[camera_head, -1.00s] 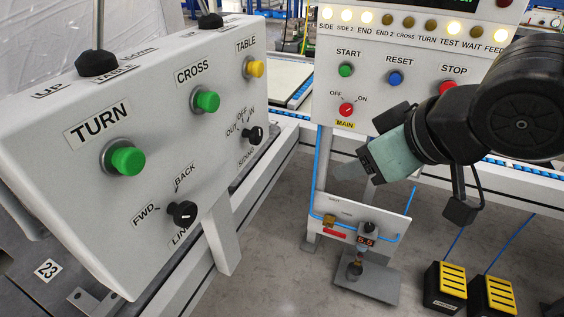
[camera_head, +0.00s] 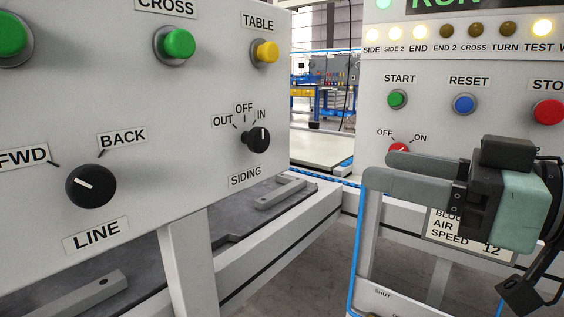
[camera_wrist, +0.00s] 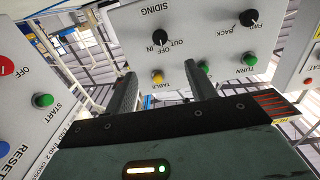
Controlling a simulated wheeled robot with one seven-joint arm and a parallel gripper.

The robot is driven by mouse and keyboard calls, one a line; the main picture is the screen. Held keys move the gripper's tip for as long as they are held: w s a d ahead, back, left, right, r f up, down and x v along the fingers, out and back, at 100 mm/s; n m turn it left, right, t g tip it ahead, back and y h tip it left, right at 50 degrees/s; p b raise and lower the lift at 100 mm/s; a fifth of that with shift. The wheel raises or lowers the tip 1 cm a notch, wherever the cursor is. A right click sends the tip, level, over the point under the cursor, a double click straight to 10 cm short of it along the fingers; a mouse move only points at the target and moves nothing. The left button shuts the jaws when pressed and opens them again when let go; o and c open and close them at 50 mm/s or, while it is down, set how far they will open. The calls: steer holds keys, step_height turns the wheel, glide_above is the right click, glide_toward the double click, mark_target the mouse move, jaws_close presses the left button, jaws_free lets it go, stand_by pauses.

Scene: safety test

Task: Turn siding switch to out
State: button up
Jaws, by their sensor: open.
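The siding switch (camera_head: 257,139) is a black knob on the front of the left grey panel, with OUT, OFF and IN labels above it and SIDING below. Its white mark points up toward IN. In the wrist view the siding switch (camera_wrist: 160,38) appears upside down, beyond the fingertips. My gripper (camera_head: 380,170) is to the right of the switch, its two grey fingers pointing left, apart and empty. The wrist view shows the fingers of my gripper (camera_wrist: 160,75) spread wide with nothing between them. It does not touch the switch.
A black LINE knob (camera_head: 91,186) is left of the switch. A yellow TABLE button (camera_head: 265,52) and a green CROSS button (camera_head: 177,43) are above. The right panel carries START (camera_head: 397,99), RESET (camera_head: 464,104) and STOP (camera_head: 548,112) buttons; my fingers partly cover its red knob (camera_head: 399,149).

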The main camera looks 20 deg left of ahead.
steer(key=p, duration=1)
glide_toward(263, 142)
steer(key=shift+s+d+r, duration=0.2)
steer(key=shift+d+r, duration=0.1)
steer(key=shift+d, duration=0.1)
steer(key=p, duration=0.5)
steer(key=shift+a+f+p, duration=0.1)
steer(key=shift+a+p, duration=0.15)
steer(key=shift+p, duration=0.1)
steer(key=x, duration=0.8)
steer(key=shift+w+a+f+p, duration=0.2)
steer(key=shift+w+a+p, duration=0.05)
steer(key=shift+a+p, duration=0.15)
steer(key=c, duration=1)
